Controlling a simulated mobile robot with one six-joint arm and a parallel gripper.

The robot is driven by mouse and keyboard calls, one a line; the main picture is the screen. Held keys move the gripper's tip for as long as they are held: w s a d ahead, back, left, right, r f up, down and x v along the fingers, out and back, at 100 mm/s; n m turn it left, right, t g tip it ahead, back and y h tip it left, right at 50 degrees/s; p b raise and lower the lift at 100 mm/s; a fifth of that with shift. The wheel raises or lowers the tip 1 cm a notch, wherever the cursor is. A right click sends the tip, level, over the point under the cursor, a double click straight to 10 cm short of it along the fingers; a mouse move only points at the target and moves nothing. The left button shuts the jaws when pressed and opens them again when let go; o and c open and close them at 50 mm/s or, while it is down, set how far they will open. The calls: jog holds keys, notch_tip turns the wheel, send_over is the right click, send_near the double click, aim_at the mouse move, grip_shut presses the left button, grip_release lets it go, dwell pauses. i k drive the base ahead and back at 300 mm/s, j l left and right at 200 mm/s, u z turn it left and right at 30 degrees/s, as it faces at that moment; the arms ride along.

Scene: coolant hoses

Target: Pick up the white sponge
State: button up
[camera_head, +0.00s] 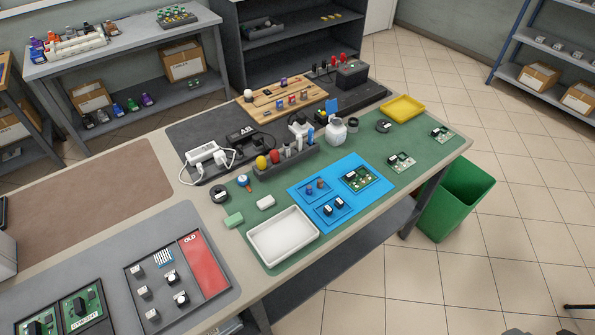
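The white sponge (265,202) is a small pale block lying flat on the green mat (349,249). It sits just behind the white tray (247,236), apart from it. A light green block (233,220) of similar size lies to its left and slightly nearer. Nothing covers the white sponge. My gripper does not show in this view.
A dark holder (283,165) with upright tools stands behind. A blue mat (318,210) with circuit parts is at right. A green bin (456,205) stands beside the table.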

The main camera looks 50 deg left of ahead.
aim_at(263, 203)
jog(key=i+j+u, duration=0.1)
jog(key=i+j, duration=0.25)
jog(key=i+j+u, duration=0.1)
jog(key=i+j, duration=0.15)
jog(key=i, duration=0.3)
jog(key=i+j+u, duration=0.1)
jog(key=i+j, duration=0.15)
jog(key=i, duration=0.2)
jog(key=z, duration=7.85)
